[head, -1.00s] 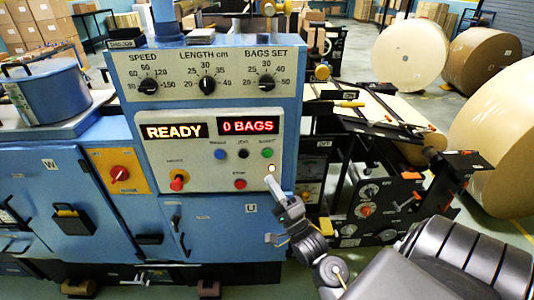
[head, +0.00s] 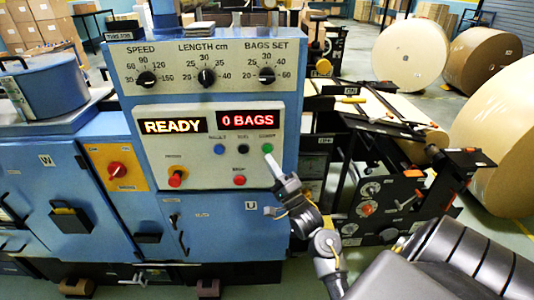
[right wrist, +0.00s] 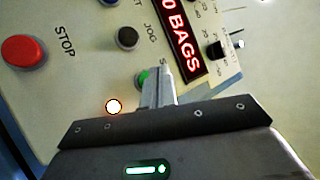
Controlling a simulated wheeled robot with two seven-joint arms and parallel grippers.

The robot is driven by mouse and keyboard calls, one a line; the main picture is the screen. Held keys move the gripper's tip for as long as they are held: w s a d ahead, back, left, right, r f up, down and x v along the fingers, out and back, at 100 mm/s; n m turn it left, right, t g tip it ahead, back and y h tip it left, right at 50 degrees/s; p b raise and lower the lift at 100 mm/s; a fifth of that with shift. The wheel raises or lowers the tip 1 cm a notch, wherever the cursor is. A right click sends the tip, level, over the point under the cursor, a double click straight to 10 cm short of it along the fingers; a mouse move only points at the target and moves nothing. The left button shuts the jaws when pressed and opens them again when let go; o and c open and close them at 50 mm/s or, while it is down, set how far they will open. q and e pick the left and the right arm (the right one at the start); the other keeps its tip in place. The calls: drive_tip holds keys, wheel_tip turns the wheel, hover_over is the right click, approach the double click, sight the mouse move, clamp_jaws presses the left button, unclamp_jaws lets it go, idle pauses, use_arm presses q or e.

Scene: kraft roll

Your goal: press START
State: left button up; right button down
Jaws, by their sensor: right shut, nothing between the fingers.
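The green START button (head: 267,149) is at the right of a row of buttons on the machine's pale panel (head: 200,178). My right gripper (head: 269,159) is shut and empty, its fingertips just below the button in the head view. In the right wrist view the fingertips (right wrist: 161,75) partly cover the green button (right wrist: 143,78) and its label. I cannot tell whether they touch it. The displays read READY (head: 172,126) and 0 BAGS (head: 248,120). My left gripper is not in view.
The black JOG button (right wrist: 127,37) and a blue button (head: 219,149) sit left of START. The red STOP button (head: 239,180) is below. A lit lamp (right wrist: 113,107) is close to my fingers. Large paper rolls (head: 412,54) stand at the right.

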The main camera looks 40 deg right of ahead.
sight(267, 149)
drive_tip(key=shift+w+d+r, duration=0.1)
drive_tip(key=shift+w+d, duration=0.5)
drive_tip(key=shift+w, duration=0.15)
drive_tip(key=shift+w, duration=0.1)
idle(1.6)
drive_tip(key=shift+w+d, duration=0.2)
drive_tip(key=shift+d, duration=0.05)
